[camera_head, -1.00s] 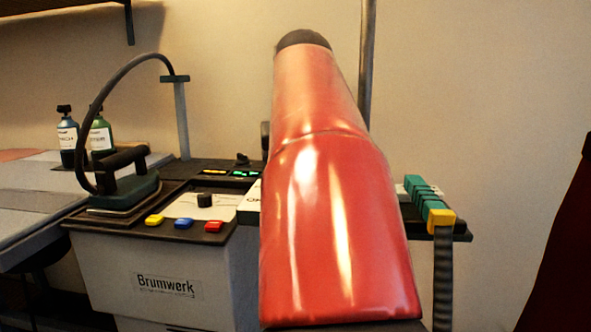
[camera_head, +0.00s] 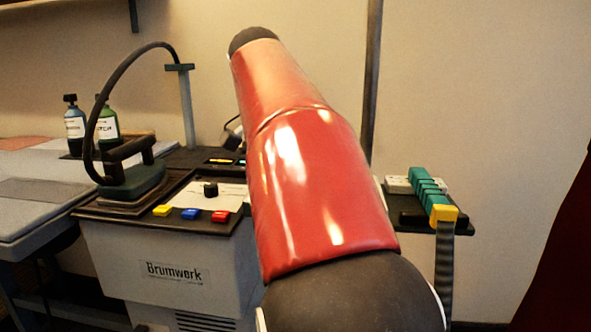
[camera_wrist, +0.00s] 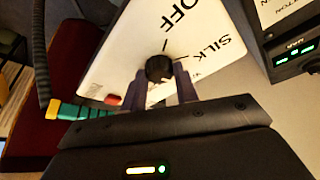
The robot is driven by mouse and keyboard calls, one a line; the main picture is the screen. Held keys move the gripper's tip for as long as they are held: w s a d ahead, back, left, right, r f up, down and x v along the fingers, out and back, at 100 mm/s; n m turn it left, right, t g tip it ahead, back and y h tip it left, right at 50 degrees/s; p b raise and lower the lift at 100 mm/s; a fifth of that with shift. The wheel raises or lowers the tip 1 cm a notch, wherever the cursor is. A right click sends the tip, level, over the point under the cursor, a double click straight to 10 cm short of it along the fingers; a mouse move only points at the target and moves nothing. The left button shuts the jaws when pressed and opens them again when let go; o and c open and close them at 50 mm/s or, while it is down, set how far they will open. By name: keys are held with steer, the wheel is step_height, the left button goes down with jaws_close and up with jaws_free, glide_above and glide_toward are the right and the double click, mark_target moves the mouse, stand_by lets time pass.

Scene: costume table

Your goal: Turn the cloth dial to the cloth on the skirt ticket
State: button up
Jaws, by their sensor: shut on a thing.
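In the wrist view a black round dial (camera_wrist: 159,68) stands on a white plate (camera_wrist: 118,62) lettered OFF and SILK, with short lines leading from the dial to the words. My gripper (camera_wrist: 160,82) has its two fingers on either side of the dial and is shut on it. Which way the dial points is too dark to tell. In the head view my red arm hides the gripper and this dial. A white surface with partly cut-off lettering ending in TTON (camera_wrist: 282,8) shows at the wrist view's top right. I cannot tell whether it is the skirt ticket.
In the head view another black knob (camera_head: 210,189) sits left of my arm, behind yellow, blue and red buttons. An iron (camera_head: 133,172) with a looping cable and two bottles stand further left.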

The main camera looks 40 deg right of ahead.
steer(key=shift+m+g, duration=0.3)
steer(key=shift+m, duration=0.5)
steer(key=o, duration=1)
steer(key=shift+c, duration=0.2)
steer(key=v, duration=0.7)
steer(key=shift+r, duration=0.35)
steer(key=shift+w+a, duration=0.1)
steer(key=shift+w, duration=0.05)
